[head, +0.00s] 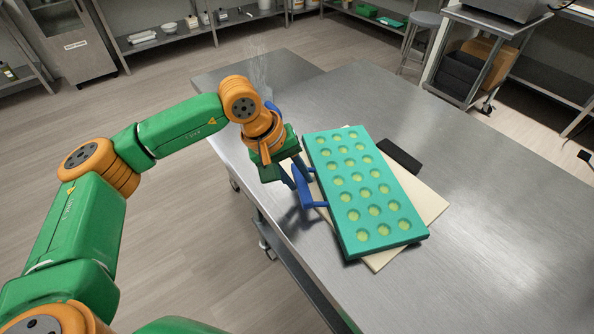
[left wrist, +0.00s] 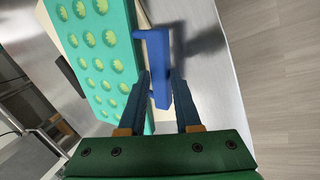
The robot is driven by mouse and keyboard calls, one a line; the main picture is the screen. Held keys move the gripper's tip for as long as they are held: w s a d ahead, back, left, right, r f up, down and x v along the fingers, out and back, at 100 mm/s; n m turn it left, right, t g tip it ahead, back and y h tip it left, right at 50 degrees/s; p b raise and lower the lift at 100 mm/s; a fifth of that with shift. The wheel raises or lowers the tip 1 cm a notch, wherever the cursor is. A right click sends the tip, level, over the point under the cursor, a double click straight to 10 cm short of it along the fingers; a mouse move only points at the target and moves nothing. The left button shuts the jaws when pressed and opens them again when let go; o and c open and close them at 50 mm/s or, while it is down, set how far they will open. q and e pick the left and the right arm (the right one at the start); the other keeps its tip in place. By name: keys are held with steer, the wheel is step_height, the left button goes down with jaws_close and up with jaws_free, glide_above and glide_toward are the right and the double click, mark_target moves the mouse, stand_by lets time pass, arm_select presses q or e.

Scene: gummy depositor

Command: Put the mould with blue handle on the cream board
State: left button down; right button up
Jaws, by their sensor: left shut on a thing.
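The mould (head: 364,187) is a teal slab with rows of round, yellow-green filled cavities and a blue handle (head: 302,188) on its left long side. It lies over the cream board (head: 431,202), turned relative to it, with its near end and part of its left side past the board's edge. I cannot tell whether it touches the board or is slightly above it. My left gripper (head: 299,182) is shut on the handle. In the left wrist view the handle (left wrist: 160,65) stands between the fingers, with the mould (left wrist: 100,45) to the left. My right gripper is out of view.
A dark flat block (head: 399,156) lies just beyond the board's right side. The steel table (head: 490,215) is clear to the right and at the back. A steel cart (head: 470,60) and a stool (head: 424,22) stand farther off.

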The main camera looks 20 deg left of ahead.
arm_select(q)
steer(key=c, duration=0.6)
jaws_free()
steer(key=shift+f, duration=0.1)
steer(key=shift+r, duration=0.25)
steer(key=b+v, duration=0.1)
steer(key=v, duration=1)
steer(key=shift+r, duration=0.4)
steer(key=shift+s+a, duration=0.1)
steer(key=shift+s, duration=0.1)
